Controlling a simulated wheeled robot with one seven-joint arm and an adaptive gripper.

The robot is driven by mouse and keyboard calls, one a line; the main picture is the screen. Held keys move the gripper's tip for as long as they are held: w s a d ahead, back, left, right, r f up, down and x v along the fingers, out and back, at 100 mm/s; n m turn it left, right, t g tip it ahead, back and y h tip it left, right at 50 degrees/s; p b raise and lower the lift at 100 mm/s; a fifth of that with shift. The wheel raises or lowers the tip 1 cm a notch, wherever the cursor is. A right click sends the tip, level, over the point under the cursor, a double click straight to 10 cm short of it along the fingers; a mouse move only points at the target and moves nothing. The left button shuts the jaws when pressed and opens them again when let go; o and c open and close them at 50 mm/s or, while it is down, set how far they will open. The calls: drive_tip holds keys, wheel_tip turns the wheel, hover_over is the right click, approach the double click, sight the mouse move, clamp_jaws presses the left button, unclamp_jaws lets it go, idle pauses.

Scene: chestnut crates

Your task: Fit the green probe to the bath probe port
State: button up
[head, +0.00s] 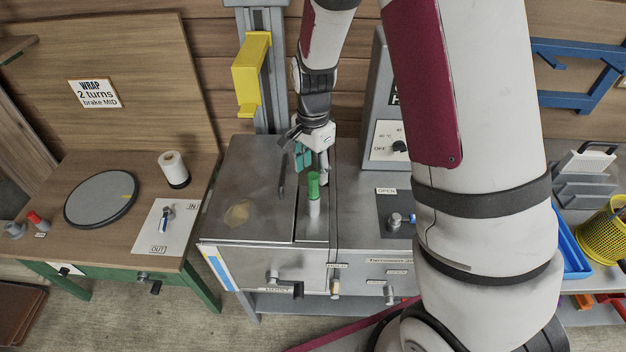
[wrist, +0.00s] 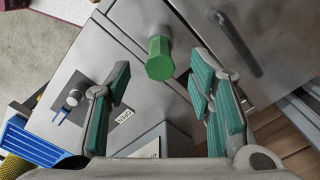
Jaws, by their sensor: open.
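The green probe (head: 314,190) has a green cap over a pale white body. It stands upright on the steel top of the bath (head: 262,190), near the seam in its lid. In the wrist view, its green faceted cap (wrist: 160,58) shows from above, between and beyond the fingertips. My gripper (head: 305,160) is above and just behind the probe, pointing down, open and empty. In the wrist view, its teal-padded fingers (wrist: 163,80) are spread on either side, apart from the cap. I cannot make out the probe port; the probe's lower end is hidden.
A dark knob panel (head: 395,219) lies right of the probe, and a grey control box (head: 383,130) stands behind it. A lid handle (wrist: 235,42) rises beside the probe. A wooden wrap table (head: 110,220) is at left. A blue tray (head: 570,245) and yellow basket (head: 604,228) are at right.

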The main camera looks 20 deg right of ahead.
drive_tip(key=shift+r, duration=2.65)
drive_tip(key=shift+r, duration=0.3)
drive_tip(key=s+r+n+t, duration=0.5)
drive_tip(key=s+r+n, duration=0.8)
drive_tip(key=s+r, duration=0.8)
drive_tip(key=shift+s+n+t, duration=0.3)
drive_tip(key=shift+s, duration=0.05)
drive_tip(key=shift+d, duration=0.15)
